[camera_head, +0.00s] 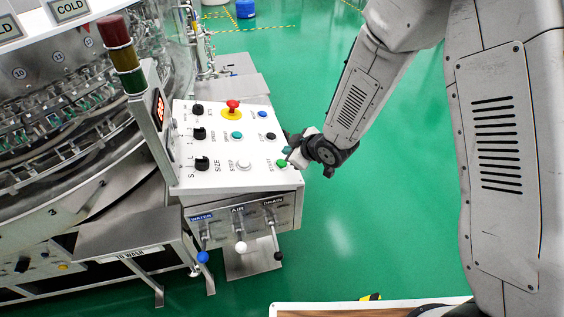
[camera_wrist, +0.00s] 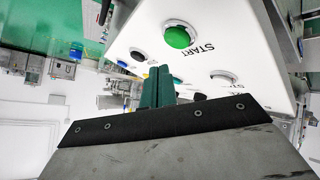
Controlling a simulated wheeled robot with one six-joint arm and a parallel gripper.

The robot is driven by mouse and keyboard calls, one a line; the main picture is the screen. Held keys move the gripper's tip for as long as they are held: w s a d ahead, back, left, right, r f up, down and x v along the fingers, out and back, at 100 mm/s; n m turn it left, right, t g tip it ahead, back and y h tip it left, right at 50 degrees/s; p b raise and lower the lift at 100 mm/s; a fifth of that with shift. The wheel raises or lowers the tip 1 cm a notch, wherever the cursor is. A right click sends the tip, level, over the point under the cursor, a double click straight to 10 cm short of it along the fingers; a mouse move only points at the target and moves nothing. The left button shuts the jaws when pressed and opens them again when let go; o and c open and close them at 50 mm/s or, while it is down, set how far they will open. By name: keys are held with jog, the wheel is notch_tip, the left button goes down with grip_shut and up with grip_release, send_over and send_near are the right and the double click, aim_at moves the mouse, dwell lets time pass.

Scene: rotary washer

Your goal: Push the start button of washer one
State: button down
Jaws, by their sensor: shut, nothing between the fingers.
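The washer's white control panel (camera_head: 225,125) is at the left centre of the head view. Its green start button (camera_head: 281,163) is near the panel's lower right corner. In the wrist view the green button (camera_wrist: 178,37), in a metal ring beside the word START, is at the top centre. My gripper (camera_head: 290,151) is at the panel's right edge, close to the green button. In the wrist view its green fingertips (camera_wrist: 158,84) are together with nothing between them. They appear just below the button in the picture, and a gap shows between them and the button.
The panel also bears a red emergency knob (camera_head: 232,105), a white STEP button (camera_head: 243,166) and several black knobs. Below are levers marked WATER, AIR and DRAIN (camera_head: 276,254). A signal tower (camera_head: 121,55) stands at the panel's left. Green floor (camera_head: 360,230) is clear to the right.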

aim_at(282, 163)
jog(key=shift+a+f, duration=0.25)
jog(key=shift+f, duration=0.65)
jog(key=shift+f, duration=0.1)
dwell(1.3)
jog(key=shift+s+f, duration=0.1)
jog(key=shift+f, duration=0.2)
